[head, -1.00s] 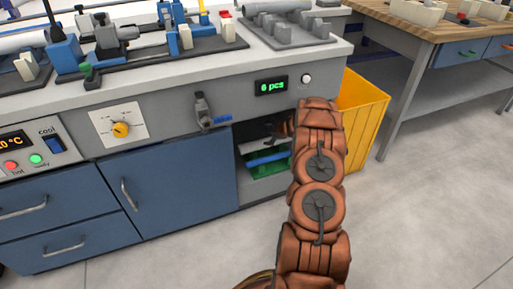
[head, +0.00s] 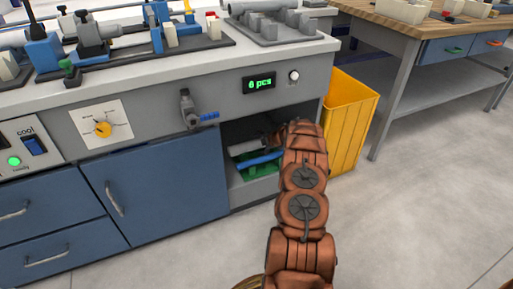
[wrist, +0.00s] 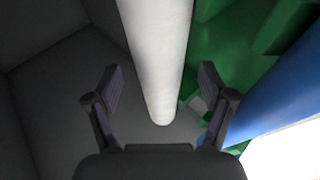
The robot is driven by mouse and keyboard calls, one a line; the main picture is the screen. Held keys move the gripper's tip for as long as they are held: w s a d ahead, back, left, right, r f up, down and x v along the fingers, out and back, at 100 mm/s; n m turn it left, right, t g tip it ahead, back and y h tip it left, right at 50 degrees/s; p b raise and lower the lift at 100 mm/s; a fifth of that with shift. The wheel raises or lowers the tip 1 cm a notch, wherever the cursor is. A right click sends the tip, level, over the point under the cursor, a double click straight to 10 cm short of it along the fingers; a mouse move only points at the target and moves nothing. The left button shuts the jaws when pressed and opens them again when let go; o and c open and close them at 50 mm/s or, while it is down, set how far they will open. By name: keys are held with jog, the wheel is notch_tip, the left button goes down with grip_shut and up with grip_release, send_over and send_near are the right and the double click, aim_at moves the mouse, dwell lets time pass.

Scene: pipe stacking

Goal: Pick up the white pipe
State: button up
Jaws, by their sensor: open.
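The white pipe (wrist: 158,60) runs down the middle of the wrist view, its near end lying between and a little beyond my fingers. My gripper (wrist: 160,85) is open, with one finger on each side of the pipe and a visible gap to both. In the head view the white pipe (head: 248,146) shows as a pale piece inside the open compartment under the counter. My gripper (head: 277,137) is at that compartment's opening, dark and partly hidden by my arm.
A blue pipe (wrist: 285,95) and a green holder (wrist: 225,45) lie to the right of the white pipe. Dark compartment walls (wrist: 45,90) stand to the left. A yellow bin (head: 350,120) stands right of the cabinet. The counter (head: 200,62) is above the opening.

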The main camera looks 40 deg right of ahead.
jog(key=shift+x, duration=1.1)
jog(key=shift+c, duration=0.3)
jog(key=c, duration=1.3)
